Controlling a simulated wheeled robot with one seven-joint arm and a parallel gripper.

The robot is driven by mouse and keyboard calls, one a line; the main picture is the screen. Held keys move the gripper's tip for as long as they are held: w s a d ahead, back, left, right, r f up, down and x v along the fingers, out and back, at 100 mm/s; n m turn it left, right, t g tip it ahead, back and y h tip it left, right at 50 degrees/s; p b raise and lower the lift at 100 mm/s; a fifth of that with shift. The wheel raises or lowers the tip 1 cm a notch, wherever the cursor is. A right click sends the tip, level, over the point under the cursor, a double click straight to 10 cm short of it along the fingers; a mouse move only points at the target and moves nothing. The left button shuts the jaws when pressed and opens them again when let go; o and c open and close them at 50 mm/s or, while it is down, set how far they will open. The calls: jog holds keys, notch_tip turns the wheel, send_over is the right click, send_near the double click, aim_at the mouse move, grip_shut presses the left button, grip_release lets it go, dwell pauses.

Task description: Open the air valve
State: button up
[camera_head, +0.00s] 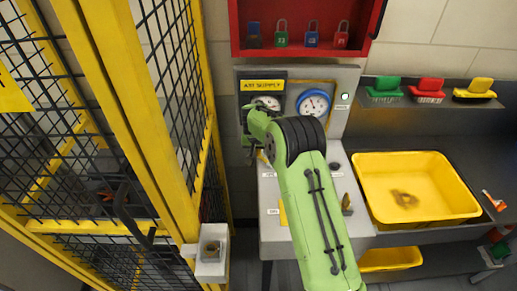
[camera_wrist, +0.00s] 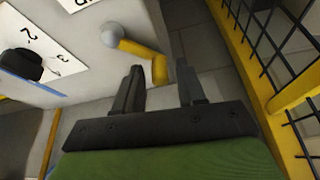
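The air valve shows in the wrist view as a yellow bent lever (camera_wrist: 145,50) on a round grey pivot on a pale panel face. My gripper (camera_wrist: 161,80) is open, its two dark fingers apart. The lever's bent end appears between the fingertips; I cannot tell whether either finger touches it. In the head view the grey air supply panel (camera_head: 349,75) stands behind my green arm, with a yellow label and two gauges, one blue-rimmed (camera_head: 313,103). My gripper and the lever are not clear there, hidden by or blended with the arm's end.
A yellow mesh fence (camera_head: 178,200) stands close on the left of my arm, and also at the right in the wrist view. A red padlock cabinet (camera_head: 310,51) hangs above the panel. A yellow bin (camera_head: 445,215) and several coloured brushes (camera_head: 428,88) are at the right.

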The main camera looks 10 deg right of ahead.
grip_shut()
jog(key=shift+w, duration=0.1)
jog(key=m, duration=0.1)
jog(key=d+m+h, duration=0.1)
jog(key=m, duration=0.1)
jog(key=shift+w+d+g, duration=0.2)
jog(key=shift+w+g, duration=0.1)
jog(key=shift+d+m+g+h+p, duration=0.35)
jog(key=shift+d+m+p, duration=0.1)
jog(key=shift+m, duration=0.7)
jog(key=shift+d+m+g+h+p, duration=0.25)
jog(key=shift+d+m+h+p, duration=0.15)
jog(key=shift+m, duration=0.75)
jog(key=shift+d, duration=0.15)
jog(key=shift+o, duration=0.8)
grip_release()
jog(key=p+v, duration=0.1)
jog(key=v, duration=1.4)
jog(key=shift+r, duration=0.4)
